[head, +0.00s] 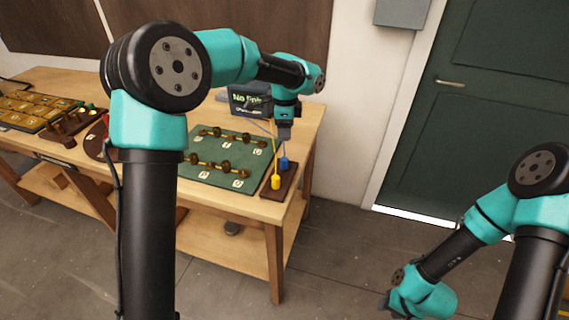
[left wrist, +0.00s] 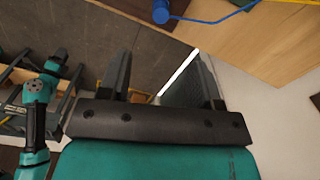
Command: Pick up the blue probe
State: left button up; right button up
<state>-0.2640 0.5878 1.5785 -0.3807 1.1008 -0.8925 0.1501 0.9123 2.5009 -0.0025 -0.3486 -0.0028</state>
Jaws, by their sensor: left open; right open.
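The blue probe (head: 284,163) stands on a dark wooden stand at the right end of the table, with the yellow probe (head: 275,182) nearer the front on the same stand. My left gripper (head: 284,132) is just above the blue probe. In the left wrist view my left gripper (left wrist: 160,55) is open and empty, and the blue probe (left wrist: 161,12) shows at the top edge with its blue wire, beyond the fingertips and not between them. My right gripper (head: 388,303) hangs low at the right, away from the table, and is open; its fingers are hardly visible.
The dark stand (head: 291,179) sits near the table's right edge. A black meter with a lit display (head: 250,101) is behind, wires running to the probes. A green mat (head: 204,179) with brass-coloured parts lies left. A tray of small parts (head: 33,107) is far left.

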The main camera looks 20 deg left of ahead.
aim_at(285, 159)
pick_arm(q)
notch_tip(285, 159, down, 9)
jog(key=shift+f, duration=0.1)
dwell(0.4)
jog(key=shift+f, duration=2.6)
jog(key=c, duration=1)
jog(key=shift+r, duration=0.1)
notch_tip(285, 159, up, 10)
jog(key=shift+f, duration=0.1)
